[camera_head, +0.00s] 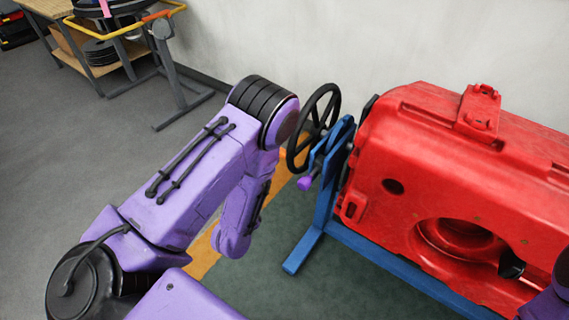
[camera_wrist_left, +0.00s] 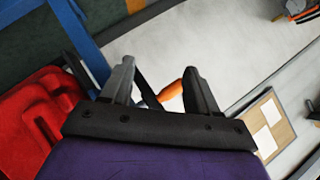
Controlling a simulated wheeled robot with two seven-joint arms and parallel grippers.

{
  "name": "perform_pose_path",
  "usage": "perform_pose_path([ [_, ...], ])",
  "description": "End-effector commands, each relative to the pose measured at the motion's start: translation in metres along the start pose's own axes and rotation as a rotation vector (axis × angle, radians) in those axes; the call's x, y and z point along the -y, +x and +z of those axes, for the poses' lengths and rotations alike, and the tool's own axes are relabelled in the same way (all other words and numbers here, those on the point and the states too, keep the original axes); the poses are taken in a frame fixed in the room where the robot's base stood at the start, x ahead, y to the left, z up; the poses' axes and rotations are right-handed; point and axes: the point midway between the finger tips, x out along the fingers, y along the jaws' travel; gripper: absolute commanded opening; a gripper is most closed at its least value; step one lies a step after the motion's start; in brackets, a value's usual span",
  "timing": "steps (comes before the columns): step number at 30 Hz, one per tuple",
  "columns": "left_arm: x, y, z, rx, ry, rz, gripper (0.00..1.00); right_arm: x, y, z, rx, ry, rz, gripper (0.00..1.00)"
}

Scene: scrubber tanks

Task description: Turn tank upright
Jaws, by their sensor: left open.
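The red tank (camera_head: 430,160) is held in a blue stand (camera_head: 325,200) at the right of the head view. It appears to lie on its side, with a round opening facing the front. A black handwheel (camera_head: 314,128) stands at the stand's left end. My left arm reaches toward it, but its gripper cannot be made out in the head view. In the left wrist view my left gripper (camera_wrist_left: 156,70) is open, its two dark fingers apart. An orange handle-like piece (camera_wrist_left: 171,91) shows between and beyond them, apparently not gripped. The tank (camera_wrist_left: 38,110) is at the left there.
A small purple knob (camera_head: 305,183) sits beside the stand post. A pale wall is close behind the tank. Grey floor (camera_head: 60,150) is clear at the left.

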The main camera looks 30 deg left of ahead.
Motion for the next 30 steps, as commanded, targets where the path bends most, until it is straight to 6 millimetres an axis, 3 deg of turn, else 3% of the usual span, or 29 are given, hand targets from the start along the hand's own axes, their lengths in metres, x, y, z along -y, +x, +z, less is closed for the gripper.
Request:
perform_pose_path([
  [1, -0.01, 0.036, -0.007, -0.098, 0.153, -0.078, 0.6, 0.004, 0.043, 0.018, 0.0, 0.0, 0.0, 1.0],
  [3, 0.001, 0.057, -0.033, -0.196, 0.361, -0.197, 0.6, 0.006, 0.064, 0.026, 0.0, 0.0, 0.0, 1.0],
  [7, 0.019, 0.073, -0.069, -0.285, 0.618, -0.379, 0.6, 0.008, 0.085, 0.035, 0.0, 0.0, 0.0, 1.0],
  [14, 0.037, 0.086, -0.094, -0.304, 0.726, -0.466, 0.6, 0.007, 0.084, 0.035, 0.0, 0.0, 0.0, 1.0],
  [24, 0.058, 0.148, -0.122, -0.301, 0.725, -0.462, 0.6, 0.007, 0.083, 0.034, -0.001, 0.001, 0.0, 1.0],
  [30, 0.063, 0.163, -0.129, -0.301, 0.727, -0.459, 0.6, 0.007, 0.083, 0.034, 0.0, 0.001, 0.0, 1.0],
])
